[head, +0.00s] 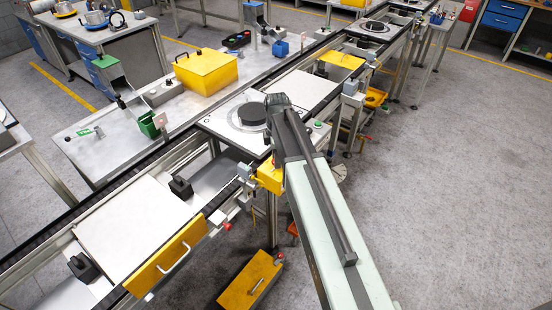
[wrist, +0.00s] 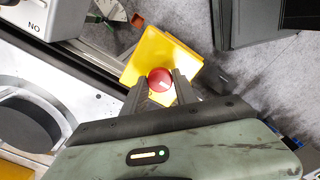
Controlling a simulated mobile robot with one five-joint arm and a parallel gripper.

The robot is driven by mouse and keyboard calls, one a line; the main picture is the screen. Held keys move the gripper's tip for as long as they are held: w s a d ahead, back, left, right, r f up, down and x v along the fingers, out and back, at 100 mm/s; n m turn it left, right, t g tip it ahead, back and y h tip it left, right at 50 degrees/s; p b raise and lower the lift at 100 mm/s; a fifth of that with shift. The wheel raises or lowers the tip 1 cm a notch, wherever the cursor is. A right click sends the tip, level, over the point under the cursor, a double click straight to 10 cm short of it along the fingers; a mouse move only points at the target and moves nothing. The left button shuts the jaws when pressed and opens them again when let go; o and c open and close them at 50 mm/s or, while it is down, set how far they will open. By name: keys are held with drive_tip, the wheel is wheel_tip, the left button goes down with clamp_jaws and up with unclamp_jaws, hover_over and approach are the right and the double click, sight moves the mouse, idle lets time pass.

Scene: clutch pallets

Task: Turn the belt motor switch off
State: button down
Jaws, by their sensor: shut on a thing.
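The belt motor switch is a round red knob (wrist: 160,79) with a short white mark, on a yellow plate (wrist: 151,52) in the wrist view. The mark slants, and I cannot read a setting from it. My gripper (wrist: 160,90) has one finger on each side of the knob and is shut on it. In the head view the yellow switch box (head: 269,177) hangs at the conveyor's near edge, below the end of my arm.
A pallet with a dark disc (head: 252,114) sits on the conveyor just behind the switch. A yellow drawer front (head: 165,258) is at lower left. Open floor spreads to the right.

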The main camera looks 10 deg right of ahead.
drive_tip(key=c, duration=1)
unclamp_jaws()
drive_tip(key=shift+o, duration=0.2)
wheel_tip(320, 180, up, 8)
drive_tip(key=p, duration=0.8)
drive_tip(key=shift+f, duration=0.15)
